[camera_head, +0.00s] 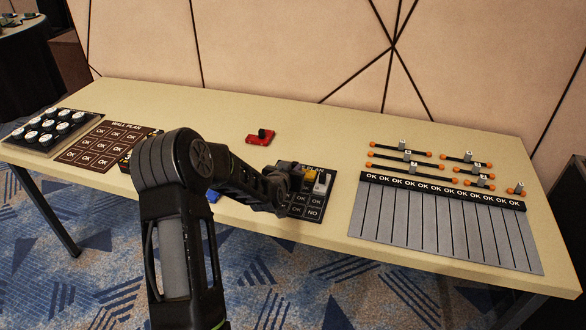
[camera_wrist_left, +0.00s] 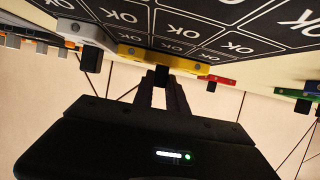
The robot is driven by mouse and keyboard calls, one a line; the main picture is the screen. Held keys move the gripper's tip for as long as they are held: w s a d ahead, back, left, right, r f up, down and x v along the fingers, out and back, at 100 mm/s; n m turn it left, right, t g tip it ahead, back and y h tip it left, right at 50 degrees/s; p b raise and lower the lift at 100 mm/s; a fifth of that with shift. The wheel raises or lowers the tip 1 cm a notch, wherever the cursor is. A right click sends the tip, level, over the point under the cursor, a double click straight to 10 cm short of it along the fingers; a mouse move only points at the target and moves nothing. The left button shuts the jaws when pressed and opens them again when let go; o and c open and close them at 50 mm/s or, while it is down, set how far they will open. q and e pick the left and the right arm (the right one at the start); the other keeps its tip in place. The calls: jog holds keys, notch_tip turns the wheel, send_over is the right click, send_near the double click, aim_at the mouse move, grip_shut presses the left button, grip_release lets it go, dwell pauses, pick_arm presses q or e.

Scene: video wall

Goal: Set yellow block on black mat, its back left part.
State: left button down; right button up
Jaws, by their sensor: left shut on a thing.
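The black mat (camera_head: 304,212) with OK and NO cells lies on the table in the head view, partly covered by my left arm. The yellow block (camera_head: 308,174) is at the mat's back part, by my left gripper (camera_head: 292,178). In the left wrist view the yellow block (camera_wrist_left: 160,57) sits at the fingertips of my left gripper (camera_wrist_left: 162,76), which is shut on it, close to the mat (camera_wrist_left: 190,22). I cannot tell whether the block touches the mat. My right gripper is not in view.
A grey-white block (camera_head: 321,184) stands just right of the yellow one. A red object (camera_head: 260,137) lies behind on the table. A brown mat (camera_head: 100,146) is at left, and a grey striped board (camera_head: 440,225) with orange-ended bars is at right.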

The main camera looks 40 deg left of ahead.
pick_arm(q)
jog(key=shift+f, duration=0.2)
jog(key=c, duration=1.3)
grip_release()
jog(key=shift+r, duration=0.1)
jog(key=shift+c, duration=0.2)
jog(key=shift+r, duration=0.15)
jog(key=shift+s+r, duration=0.1)
jog(key=v, duration=1.1)
jog(key=shift+s+d, duration=0.2)
jog(key=shift+s, duration=0.2)
